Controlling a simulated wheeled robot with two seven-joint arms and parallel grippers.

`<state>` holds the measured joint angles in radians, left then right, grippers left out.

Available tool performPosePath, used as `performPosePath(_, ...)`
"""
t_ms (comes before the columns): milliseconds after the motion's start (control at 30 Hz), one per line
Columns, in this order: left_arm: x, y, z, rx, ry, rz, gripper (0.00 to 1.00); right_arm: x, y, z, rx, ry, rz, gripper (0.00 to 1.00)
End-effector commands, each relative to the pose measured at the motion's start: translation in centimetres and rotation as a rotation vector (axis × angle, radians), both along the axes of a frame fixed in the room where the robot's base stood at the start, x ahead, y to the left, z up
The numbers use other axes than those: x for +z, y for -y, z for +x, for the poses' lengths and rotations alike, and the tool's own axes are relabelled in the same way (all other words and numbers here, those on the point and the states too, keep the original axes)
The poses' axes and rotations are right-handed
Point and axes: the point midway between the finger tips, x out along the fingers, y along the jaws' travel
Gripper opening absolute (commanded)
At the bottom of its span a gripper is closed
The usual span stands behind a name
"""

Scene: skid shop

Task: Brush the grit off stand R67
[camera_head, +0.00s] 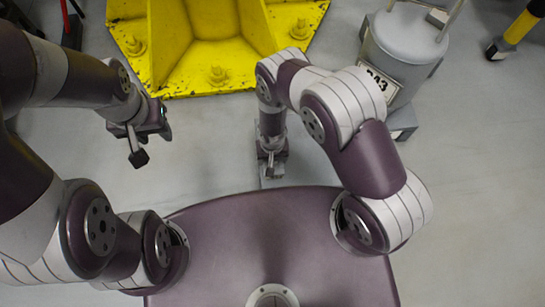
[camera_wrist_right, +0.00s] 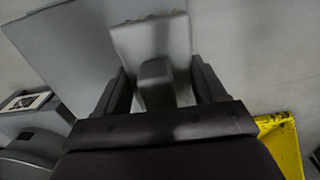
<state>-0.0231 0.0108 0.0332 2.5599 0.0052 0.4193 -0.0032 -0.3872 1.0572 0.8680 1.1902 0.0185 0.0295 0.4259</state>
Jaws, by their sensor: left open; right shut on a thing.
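A yellow stand (camera_head: 214,60) with bolts through its foot plate is at the top of the head view. No R67 label shows on it, and I see no clear grit. Its yellow edge shows at the lower right of the right wrist view (camera_wrist_right: 283,145). My right gripper (camera_head: 271,168) points down at the floor, below the stand in the head view. It is shut on a grey flat tool (camera_wrist_right: 150,45) with a ragged edge; I cannot tell surely that it is a brush. My left gripper (camera_head: 140,143) is open and empty, below the stand's left side.
A yellow-and-black post (camera_head: 515,33) is at the far top right. Red and dark items lie at the top left. Grey floor (camera_head: 470,160) is clear on the right.

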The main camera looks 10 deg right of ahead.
Motion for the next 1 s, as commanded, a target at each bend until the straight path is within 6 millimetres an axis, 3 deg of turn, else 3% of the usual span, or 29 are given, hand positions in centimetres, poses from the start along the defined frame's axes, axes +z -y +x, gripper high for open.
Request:
performPosePath(33, 0.9, 0.0, 0.0, 0.000, 0.000, 0.000, 0.43, 1.0, 0.0, 0.0, 0.000, 0.001, 0.000, 0.46)
performPosePath(367, 0.9, 0.0, 0.0, 0.000, 0.000, 0.000, 0.43, 1.0, 0.0, 0.0, 0.000, 0.001, 0.000, 0.46)
performPosePath(633, 3.5, 0.0, 0.0, 0.000, 0.000, 0.000, 0.43, 4.0, 0.0, 0.0, 0.000, 0.000, 0.000, 0.46)
performPosePath(900, 3.3, 0.0, 0.0, 0.000, 0.000, 0.000, 0.43, 3.8, 0.0, 0.1, 0.000, 0.000, 0.000, 0.46)
performPosePath(1000, 3.3, 0.0, 0.0, 0.000, 0.000, 0.000, 0.43, 4.7, 0.1, 0.9, -0.001, 0.003, 0.002, 0.46)
